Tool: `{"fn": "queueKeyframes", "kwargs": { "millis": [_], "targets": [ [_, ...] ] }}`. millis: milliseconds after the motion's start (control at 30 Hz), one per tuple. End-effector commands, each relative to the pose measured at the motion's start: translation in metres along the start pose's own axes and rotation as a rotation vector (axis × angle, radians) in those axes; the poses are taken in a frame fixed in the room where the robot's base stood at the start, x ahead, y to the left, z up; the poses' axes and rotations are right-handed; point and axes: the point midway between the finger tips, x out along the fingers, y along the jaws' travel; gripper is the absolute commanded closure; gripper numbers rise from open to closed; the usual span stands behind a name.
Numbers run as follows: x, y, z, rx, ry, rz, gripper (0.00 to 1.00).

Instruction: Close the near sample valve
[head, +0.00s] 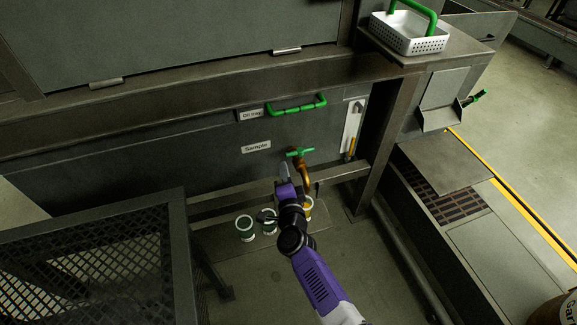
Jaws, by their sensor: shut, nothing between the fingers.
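The near sample valve is a brass tap (305,175) with a green T-shaped handle (300,153). It sticks out of the dark panel, right of the "Sample" label (256,147). My gripper (284,172) is at the end of my purple and black arm, just left of and slightly below the green handle. Its fingers are shut with nothing between them. I cannot tell whether it touches the handle or the tap. My arm hides part of the space below the tap.
Several small sample cups, one a green-and-white cup (245,228), stand on a low shelf under the tap. A green bar handle (296,105) is above, by the "Oil tray" label (251,114). A mesh guard (95,265) stands at left, and a steel post (385,145) at right.

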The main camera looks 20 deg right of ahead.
Motion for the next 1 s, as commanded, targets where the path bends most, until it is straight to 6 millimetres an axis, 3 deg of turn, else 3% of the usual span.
{"fn": "queueKeyframes", "kwargs": {
  "millis": [400,1000],
  "targets": [
    [-0.022,-0.019,0.059,0.000,-0.003,-0.001,1.00],
    [-0.025,-0.021,0.067,0.000,0.000,0.000,1.00]
  ]
}}
